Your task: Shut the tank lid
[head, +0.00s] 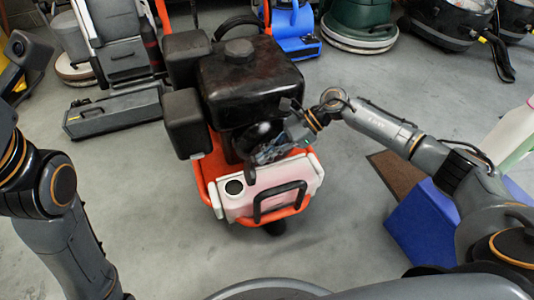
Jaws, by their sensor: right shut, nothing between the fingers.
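A floor-cleaning machine with an orange base (203,178) stands in the middle of the head view. A large glossy black tank body (250,85) with a round cap (238,50) forms its upper part. I cannot tell which part is the tank lid or how far it is open. A pale pinkish-white tank (240,205) with a round dark opening and a black handle is at the front. My right gripper (268,153) is shut and empty, at the machine's front between the black body and the pale tank. Contact is unclear.
A blue box (425,225) and a brown mat (398,172) lie at the right, near my right arm. Other cleaning machines, including a blue blower (292,35) and a green one (358,22), stand along the back.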

